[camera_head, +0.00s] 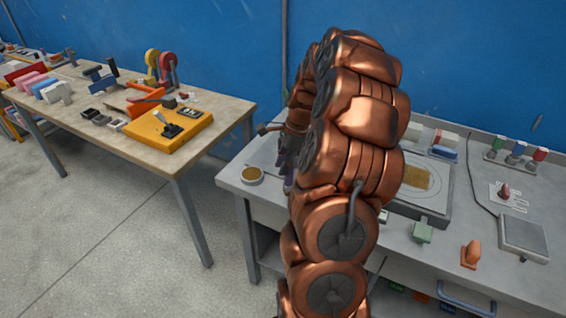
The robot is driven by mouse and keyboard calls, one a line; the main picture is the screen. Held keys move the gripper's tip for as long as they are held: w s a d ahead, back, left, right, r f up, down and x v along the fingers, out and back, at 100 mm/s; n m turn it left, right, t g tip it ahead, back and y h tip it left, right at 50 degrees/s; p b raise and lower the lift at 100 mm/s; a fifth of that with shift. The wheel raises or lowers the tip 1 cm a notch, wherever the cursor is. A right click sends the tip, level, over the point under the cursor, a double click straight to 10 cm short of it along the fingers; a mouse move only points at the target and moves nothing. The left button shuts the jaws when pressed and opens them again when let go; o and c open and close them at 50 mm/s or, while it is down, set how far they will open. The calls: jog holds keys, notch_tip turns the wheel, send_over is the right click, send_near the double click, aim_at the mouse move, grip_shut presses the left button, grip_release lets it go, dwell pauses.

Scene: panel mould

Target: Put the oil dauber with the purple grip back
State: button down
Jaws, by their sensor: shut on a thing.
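My gripper (284,158) shows only as a dark sliver at the left edge of my copper-coloured arm, over the grey bench. It is shut on the oil dauber with the purple grip (289,182). Only a narrow dark purple strip of the dauber shows, and its lower end is hidden by my arm. A small round dish (252,175) with ochre contents stands on the bench's left end, left of the gripper. Whether the dauber touches the bench cannot be told.
On the grey bench (234,171), right of my arm, are a panel mould (437,184) with an ochre patch, a green block (423,232), an orange piece (471,253), a grey square plate (523,238) and a rack of coloured items (516,152).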

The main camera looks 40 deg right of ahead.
jog(key=shift+f, duration=0.2)
jog(key=c, duration=0.9)
grip_release()
jog(key=shift+c, duration=0.2)
jog(key=b+v, duration=0.3)
jog(key=v, duration=0.7)
jog(key=shift+d+r, duration=0.1)
jog(key=shift+r, duration=0.1)
jog(key=shift+v, duration=0.95)
jog(key=shift+r, duration=0.1)
